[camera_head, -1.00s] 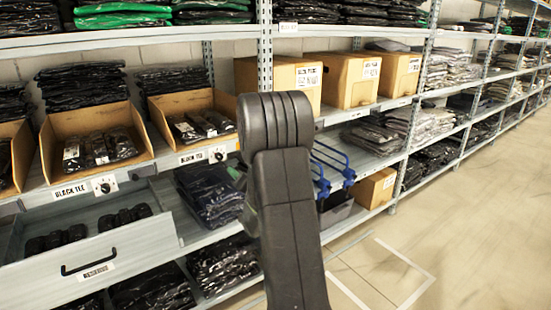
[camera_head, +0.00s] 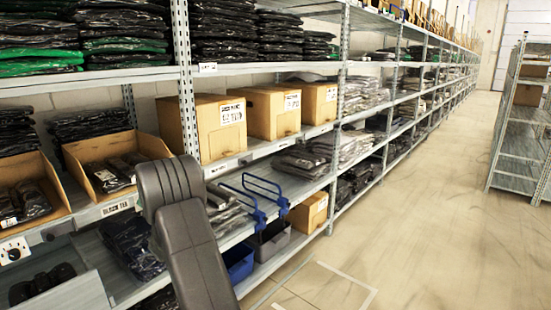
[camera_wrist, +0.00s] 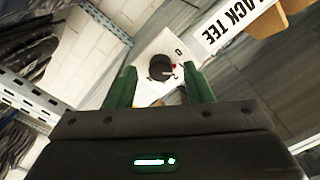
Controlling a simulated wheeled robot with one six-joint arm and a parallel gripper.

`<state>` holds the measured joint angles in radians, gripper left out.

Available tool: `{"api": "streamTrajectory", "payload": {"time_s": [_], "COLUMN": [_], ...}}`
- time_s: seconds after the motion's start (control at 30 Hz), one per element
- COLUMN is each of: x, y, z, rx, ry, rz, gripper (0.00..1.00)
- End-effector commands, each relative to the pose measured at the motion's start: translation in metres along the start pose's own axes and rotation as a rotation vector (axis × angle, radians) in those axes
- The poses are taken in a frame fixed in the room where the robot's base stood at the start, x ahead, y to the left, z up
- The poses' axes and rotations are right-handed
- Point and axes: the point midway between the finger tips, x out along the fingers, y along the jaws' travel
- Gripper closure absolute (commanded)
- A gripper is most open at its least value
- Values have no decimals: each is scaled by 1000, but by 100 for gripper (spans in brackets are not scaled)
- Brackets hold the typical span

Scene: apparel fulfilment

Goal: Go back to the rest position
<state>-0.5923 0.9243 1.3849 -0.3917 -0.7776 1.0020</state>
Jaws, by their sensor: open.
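My gripper (camera_wrist: 160,88) shows in the wrist view as two green fingers standing apart with nothing between them. Beyond the fingertips is a white panel with a black rotary knob (camera_wrist: 161,68). A "BLACK TEE" label (camera_wrist: 238,20) is on the shelf edge to the right of it. In the head view my dark arm stands in front of the shelves, and the gripper itself is hidden there.
A long shelf rack holds cardboard boxes (camera_head: 219,128), open bins (camera_head: 100,147) and bagged garments. Blue brackets (camera_head: 256,213) stick out from the middle shelf. An open drawer (camera_head: 72,296) is at lower left. The aisle floor (camera_head: 420,215) at right is clear, with another rack (camera_head: 519,135) beyond.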

Motion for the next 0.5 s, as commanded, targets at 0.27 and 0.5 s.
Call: {"api": "streamTrajectory", "payload": {"time_s": [0.27, 0.5], "x": [9, 9], "y": [0, 0], "z": [0, 0], "rx": [0, 0], "ry": [0, 0], "rz": [-1, -1], "gripper": [54, 54]}}
